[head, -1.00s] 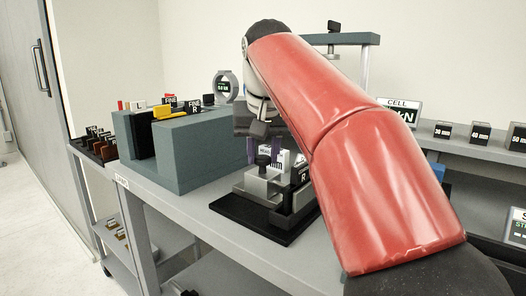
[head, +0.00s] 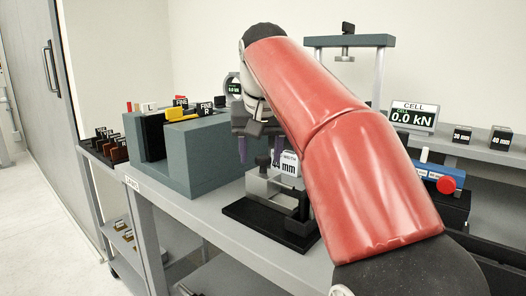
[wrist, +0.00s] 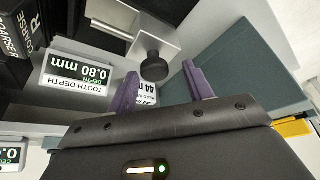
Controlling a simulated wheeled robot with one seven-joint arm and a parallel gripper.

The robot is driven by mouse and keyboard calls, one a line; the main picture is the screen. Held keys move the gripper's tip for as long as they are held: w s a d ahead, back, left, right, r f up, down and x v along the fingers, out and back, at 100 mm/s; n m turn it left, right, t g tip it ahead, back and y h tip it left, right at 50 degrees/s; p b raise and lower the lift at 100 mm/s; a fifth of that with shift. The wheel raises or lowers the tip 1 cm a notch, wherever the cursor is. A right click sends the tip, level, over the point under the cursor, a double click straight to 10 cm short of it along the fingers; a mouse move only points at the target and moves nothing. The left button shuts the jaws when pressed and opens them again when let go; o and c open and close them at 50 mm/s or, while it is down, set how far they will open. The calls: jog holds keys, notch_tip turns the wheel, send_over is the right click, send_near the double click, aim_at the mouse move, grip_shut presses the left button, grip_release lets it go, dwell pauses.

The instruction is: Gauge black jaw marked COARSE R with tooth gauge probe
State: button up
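The black jaw marked COARSE R (wrist: 18,38) shows at the upper left of the wrist view, outside my fingers. In the head view its label is hidden behind my arm. A silver fixture (head: 262,187) with a dark round knob (wrist: 154,66) stands on a black base plate (head: 262,222). I cannot tell which part is the tooth gauge probe. A TOOTH DEPTH display (wrist: 80,75) reads 0.80 mm. In the head view my gripper (head: 261,150) hangs just above the fixture.
A WIDTH display (head: 289,164) reading 44 mm stands by the fixture. A grey-green rack (head: 190,155) with FINE jaws is to the left. A red knob (head: 446,184) sits at the right. The front-left bench top is clear.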

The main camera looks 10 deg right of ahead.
jog(key=shift+s, duration=0.1)
jog(key=v, duration=0.7)
jog(key=shift+r, duration=0.4)
jog(key=shift+s, duration=0.1)
